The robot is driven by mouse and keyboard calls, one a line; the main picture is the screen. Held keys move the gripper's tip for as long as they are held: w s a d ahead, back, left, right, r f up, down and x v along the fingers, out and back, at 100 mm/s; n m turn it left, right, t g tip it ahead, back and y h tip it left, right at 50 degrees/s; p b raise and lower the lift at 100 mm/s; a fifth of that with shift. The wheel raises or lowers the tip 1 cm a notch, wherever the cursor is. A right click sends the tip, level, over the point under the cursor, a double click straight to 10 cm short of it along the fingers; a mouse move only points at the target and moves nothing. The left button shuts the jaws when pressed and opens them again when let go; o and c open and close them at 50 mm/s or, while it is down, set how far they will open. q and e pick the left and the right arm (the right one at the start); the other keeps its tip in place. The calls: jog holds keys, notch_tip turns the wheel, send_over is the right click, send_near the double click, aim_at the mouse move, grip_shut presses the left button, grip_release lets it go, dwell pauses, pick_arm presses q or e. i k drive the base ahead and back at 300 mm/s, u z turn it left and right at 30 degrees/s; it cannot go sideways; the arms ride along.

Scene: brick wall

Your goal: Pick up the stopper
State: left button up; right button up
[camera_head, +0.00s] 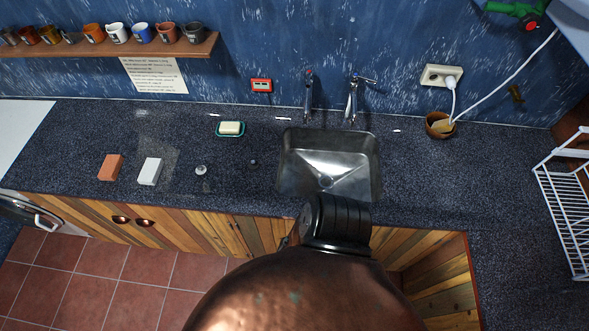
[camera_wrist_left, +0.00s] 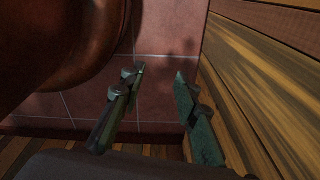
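Two small round things on the dark worktop could be the stopper, and I cannot tell for certain which it is. One is a small dark round piece (camera_head: 253,163) just left of the sink (camera_head: 290,165). The other is a small silvery round piece (camera_head: 201,170) farther left, beside a white block. My left gripper (camera_wrist_left: 160,72) shows in the left wrist view with its two fingers apart and nothing between them. It is over the red floor tiles, close to the wooden cabinet front. My right gripper is not in view.
An orange brick (camera_head: 111,167) and a white block (camera_head: 150,171) lie on the left of the worktop (camera_head: 75,140). Soap in a green dish (camera_head: 230,129), taps (camera_head: 352,98), a brown bowl (camera_head: 437,124) and a white rack (camera_head: 567,200) stand around. Wooden cabinets (camera_head: 180,228) are below.

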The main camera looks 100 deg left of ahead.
aim_at(253, 164)
jog(key=z, duration=0.05)
jog(key=i, duration=0.5)
jog(key=u, duration=2.65)
